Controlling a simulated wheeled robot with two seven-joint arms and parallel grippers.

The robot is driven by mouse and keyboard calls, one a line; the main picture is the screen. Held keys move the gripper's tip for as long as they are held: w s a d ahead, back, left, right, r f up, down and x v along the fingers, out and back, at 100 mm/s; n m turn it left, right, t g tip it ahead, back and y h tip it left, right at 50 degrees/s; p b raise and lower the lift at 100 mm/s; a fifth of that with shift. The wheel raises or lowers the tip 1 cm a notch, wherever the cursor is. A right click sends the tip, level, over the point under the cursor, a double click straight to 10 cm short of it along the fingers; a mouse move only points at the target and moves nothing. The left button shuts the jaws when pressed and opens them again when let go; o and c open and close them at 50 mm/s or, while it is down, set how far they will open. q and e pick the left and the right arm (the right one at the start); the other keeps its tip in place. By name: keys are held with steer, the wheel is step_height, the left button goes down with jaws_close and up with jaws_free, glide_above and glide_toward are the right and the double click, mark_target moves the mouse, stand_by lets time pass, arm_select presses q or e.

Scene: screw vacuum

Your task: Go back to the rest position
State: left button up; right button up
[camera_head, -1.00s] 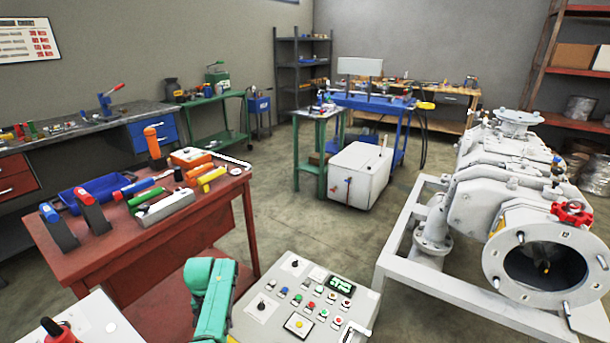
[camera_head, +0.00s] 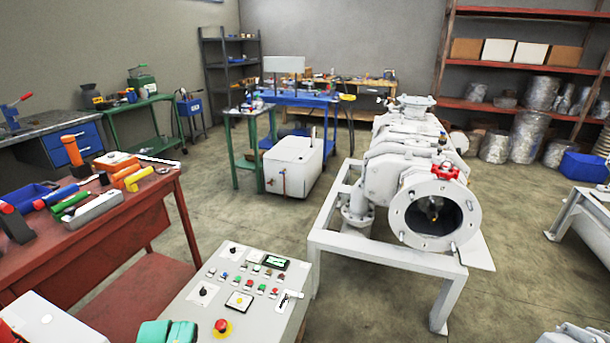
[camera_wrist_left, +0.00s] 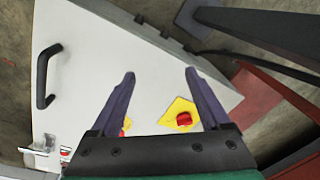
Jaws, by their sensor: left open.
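My left gripper (camera_wrist_left: 160,78) shows in the left wrist view with its two dark fingers spread apart and nothing between them. It is over a light grey housing (camera_wrist_left: 85,70) with a black handle (camera_wrist_left: 46,75) and a red button on a yellow plate (camera_wrist_left: 183,117). Another red and yellow part is partly hidden behind the left finger. The left fingers are outside the head view. My right gripper is in neither view.
A red workbench (camera_head: 135,215) with several tools stands at left. A white-framed pump machine (camera_head: 375,262) stands right of the panel, with a white box unit (camera_head: 292,160) behind it. Shelves (camera_head: 500,70) stand at the back right. Floor between the bench and machine is clear.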

arm_select(q)
steer(key=s+d+f+m, duration=0.2)
steer(key=s+d+f, duration=0.2)
steer(key=s, duration=0.6)
steer(key=s+d+f+m+p, duration=0.1)
steer(key=s+d+f+m, duration=0.1)
steer(key=s+f, duration=0.5)
steer(key=s+d+f+m+h+p, duration=0.1)
steer(key=s+d+f, duration=0.4)
steer(key=s, duration=0.9)
steer(key=shift+d+f+m+t, duration=0.35)
steer(key=shift+m+t, duration=0.05)
steer(key=shift+m, duration=0.2)
